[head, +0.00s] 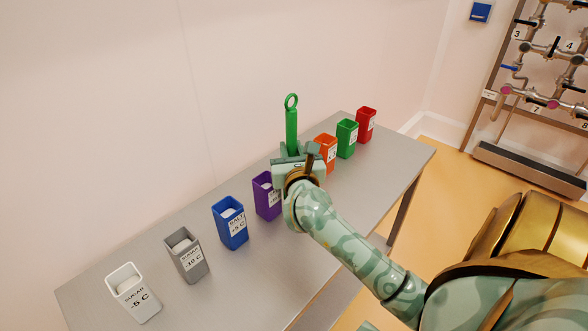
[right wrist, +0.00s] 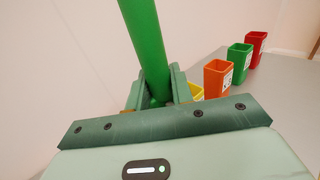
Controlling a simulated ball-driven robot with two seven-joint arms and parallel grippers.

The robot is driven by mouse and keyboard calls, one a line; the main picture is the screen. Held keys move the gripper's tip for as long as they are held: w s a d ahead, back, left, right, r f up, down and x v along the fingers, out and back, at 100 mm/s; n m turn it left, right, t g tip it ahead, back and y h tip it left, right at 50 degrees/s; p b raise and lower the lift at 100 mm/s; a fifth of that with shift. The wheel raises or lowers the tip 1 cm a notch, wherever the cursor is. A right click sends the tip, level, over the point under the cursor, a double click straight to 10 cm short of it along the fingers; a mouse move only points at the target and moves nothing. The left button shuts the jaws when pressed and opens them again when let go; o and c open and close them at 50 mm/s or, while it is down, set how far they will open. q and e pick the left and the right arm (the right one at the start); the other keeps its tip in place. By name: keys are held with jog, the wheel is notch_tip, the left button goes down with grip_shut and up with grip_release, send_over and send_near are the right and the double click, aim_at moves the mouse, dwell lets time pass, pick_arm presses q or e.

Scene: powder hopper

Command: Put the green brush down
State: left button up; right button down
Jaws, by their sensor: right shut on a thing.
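The green brush (head: 291,130) stands roughly upright, its ring-ended handle pointing up, above the far middle of the table. My right gripper (head: 292,152) is shut on it, and the gripper hides its lower end. In the right wrist view the green brush (right wrist: 146,45) rises between the two fingers of my right gripper (right wrist: 160,92). I cannot tell whether its lower end touches anything. My left gripper is in neither view.
On the grey table (head: 195,212) stand a white bin (head: 133,292), grey bin (head: 186,254), blue bin (head: 230,222), purple bin (head: 266,196), orange bin (head: 325,152), green bin (head: 347,138) and red bin (head: 366,124). A yellow bin (right wrist: 196,91) is partly hidden behind my gripper.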

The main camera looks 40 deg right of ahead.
aim_at(295, 154)
jog(key=shift+w+d+f+b, duration=0.2)
jog(key=shift+d+f, duration=0.25)
jog(key=shift+f, duration=0.15)
jog(key=shift+w+d+f+b, duration=0.2)
jog(key=shift+d+f, duration=0.2)
jog(key=shift+f, duration=0.2)
jog(key=f, duration=0.1)
jog(key=f+b, duration=0.1)
jog(key=f, duration=0.1)
jog(key=shift+d+f+b, duration=0.25)
jog(key=shift+f+b, duration=0.15)
jog(key=shift+r, duration=0.15)
